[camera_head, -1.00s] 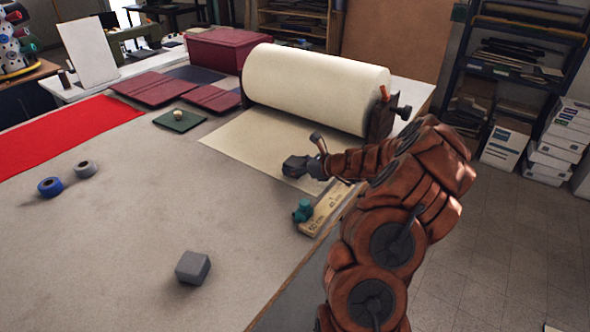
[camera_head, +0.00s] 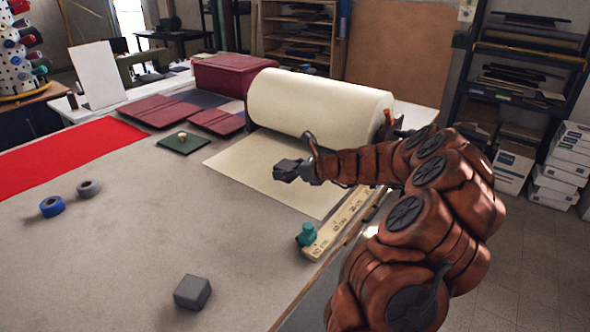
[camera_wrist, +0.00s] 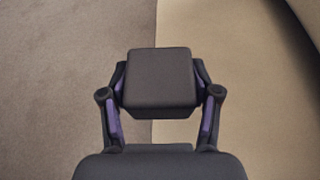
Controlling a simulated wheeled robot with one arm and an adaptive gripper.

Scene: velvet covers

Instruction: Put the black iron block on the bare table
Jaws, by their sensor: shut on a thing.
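My gripper (camera_head: 300,169) is shut on a dark block, the black iron block (camera_head: 286,168). In the wrist view, the block (camera_wrist: 160,77) sits squarely between the two fingers (camera_wrist: 159,100), its flat top facing the camera. The head view shows it above the cream sheet (camera_head: 240,160). The wrist view has the sheet's edge running under the block, with bare table (camera_wrist: 60,80) on the left and cream sheet (camera_wrist: 215,60) on the right. The height above the surface is hard to tell. The bare grey-brown table (camera_head: 130,230) spreads left and in front.
A grey block (camera_head: 192,291) stands at the front. A teal-topped object (camera_head: 306,234) is at the end of a wooden ruler (camera_head: 345,218) on the right edge. Blue (camera_head: 52,206) and grey (camera_head: 89,188) tape rolls, red cloth (camera_head: 60,160) and a cream roll (camera_head: 320,100) lie around. The table's centre is clear.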

